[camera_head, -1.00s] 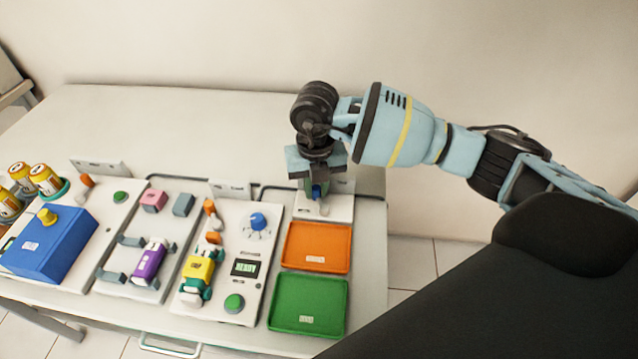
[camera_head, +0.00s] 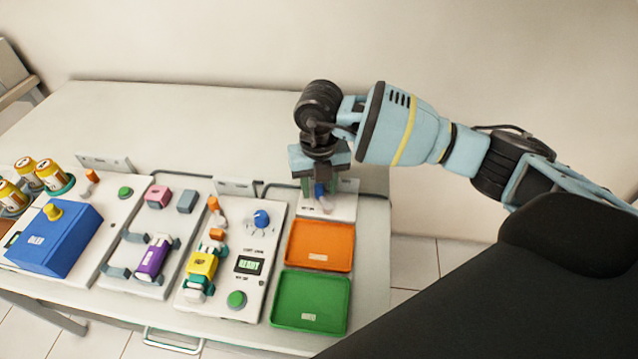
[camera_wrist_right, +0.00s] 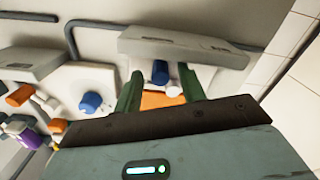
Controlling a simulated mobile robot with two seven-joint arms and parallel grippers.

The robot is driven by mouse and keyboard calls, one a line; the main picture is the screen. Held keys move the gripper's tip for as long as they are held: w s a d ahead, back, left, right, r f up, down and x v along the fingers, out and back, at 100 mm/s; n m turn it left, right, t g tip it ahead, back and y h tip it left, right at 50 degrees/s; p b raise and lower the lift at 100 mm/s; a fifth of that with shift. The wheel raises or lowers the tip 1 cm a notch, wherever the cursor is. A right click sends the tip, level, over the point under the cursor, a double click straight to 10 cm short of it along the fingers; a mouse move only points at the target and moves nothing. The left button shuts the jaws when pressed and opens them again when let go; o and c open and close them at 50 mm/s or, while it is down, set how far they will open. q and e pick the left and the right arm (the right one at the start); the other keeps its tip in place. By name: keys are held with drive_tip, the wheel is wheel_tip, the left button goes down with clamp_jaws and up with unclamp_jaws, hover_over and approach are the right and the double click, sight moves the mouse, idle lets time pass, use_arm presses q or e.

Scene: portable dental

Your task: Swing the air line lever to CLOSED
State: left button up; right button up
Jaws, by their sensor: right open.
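The air line lever, with a blue handle (camera_head: 320,191) and a pale hub, stands on a white plate (camera_head: 343,207) at the table's back right. My right gripper (camera_head: 320,188) is over it, pointing down. In the right wrist view, its green fingers (camera_wrist_right: 161,88) are open and apart, with the blue handle (camera_wrist_right: 160,72) and the white lever end (camera_wrist_right: 173,89) showing in the gap between them. I cannot tell whether either finger touches the lever. The plate's lettering is too small to read. My left gripper is not in view.
An orange tray (camera_head: 289,254) and a green tray (camera_head: 277,304) lie in front of the lever plate. To the left, a white panel (camera_head: 224,295) carries a blue knob (camera_head: 261,218), a display and a green button. A blue box (camera_head: 60,240) stands farther left.

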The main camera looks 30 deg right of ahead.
sight(319, 187)
drive_tip(key=shift+r, duration=3.95)
drive_tip(key=shift+f, duration=0.1)
